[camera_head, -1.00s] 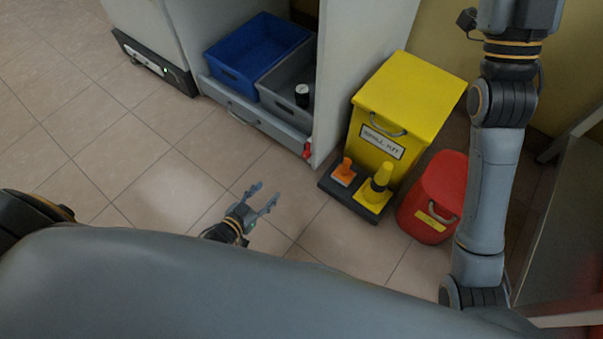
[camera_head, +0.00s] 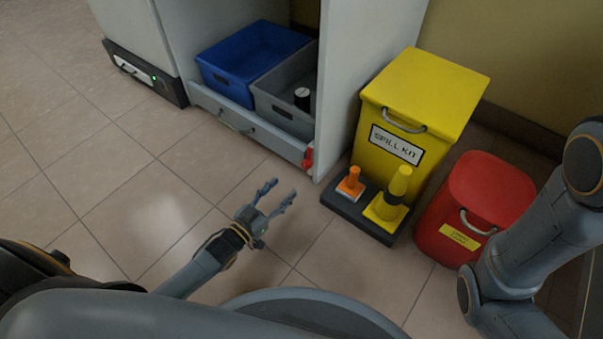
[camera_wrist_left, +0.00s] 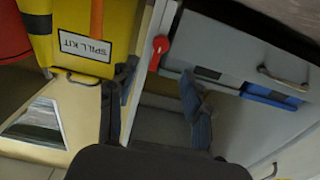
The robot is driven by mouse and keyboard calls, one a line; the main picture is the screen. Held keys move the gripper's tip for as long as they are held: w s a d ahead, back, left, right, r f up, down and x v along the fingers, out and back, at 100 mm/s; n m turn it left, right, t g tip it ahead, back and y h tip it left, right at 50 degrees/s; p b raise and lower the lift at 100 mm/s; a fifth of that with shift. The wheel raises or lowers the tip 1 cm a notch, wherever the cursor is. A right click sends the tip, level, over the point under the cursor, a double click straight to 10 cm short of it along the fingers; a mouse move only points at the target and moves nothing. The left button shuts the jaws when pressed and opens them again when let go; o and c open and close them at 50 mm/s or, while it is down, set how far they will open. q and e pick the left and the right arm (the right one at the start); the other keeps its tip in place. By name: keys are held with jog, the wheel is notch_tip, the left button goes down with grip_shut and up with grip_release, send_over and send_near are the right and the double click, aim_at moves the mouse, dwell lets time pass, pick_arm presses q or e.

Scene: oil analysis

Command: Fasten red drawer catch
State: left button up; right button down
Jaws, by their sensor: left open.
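The red catch (camera_head: 307,158) sits at the right end of the grey drawer front (camera_head: 245,125), beside the cabinet's side panel. In the left wrist view the red catch (camera_wrist_left: 160,47) shows near the top middle, ahead of the fingers and between their lines. My left gripper (camera_head: 280,192) is open and empty over the floor, in front of and a little left of the catch, and apart from it. Its two fingers also show in the left wrist view (camera_wrist_left: 158,90). My right arm comes in at the right edge; its gripper is out of view.
The drawer holds a blue bin (camera_head: 250,55) and a grey bin (camera_head: 275,100) with a dark container (camera_head: 302,98). A yellow spill kit box (camera_head: 430,90), a dark tray with cones (camera_head: 345,212) and a red bin (camera_head: 470,205) stand right. The floor in front is clear.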

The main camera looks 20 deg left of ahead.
aim_at(304, 166)
pick_arm(q)
jog(key=b+x, duration=0.2)
jog(key=x, duration=0.2)
jog(key=b+x, duration=0.2)
jog(key=x, duration=0.2)
jog(key=shift+w+f, duration=0.1)
jog(key=shift+f, duration=0.15)
jog(key=shift+w+d+r+b, duration=0.15)
jog(key=shift+w+d+b, duration=0.15)
jog(key=shift+w+b, duration=0.3)
jog(key=shift+c, duration=0.2)
grip_shut()
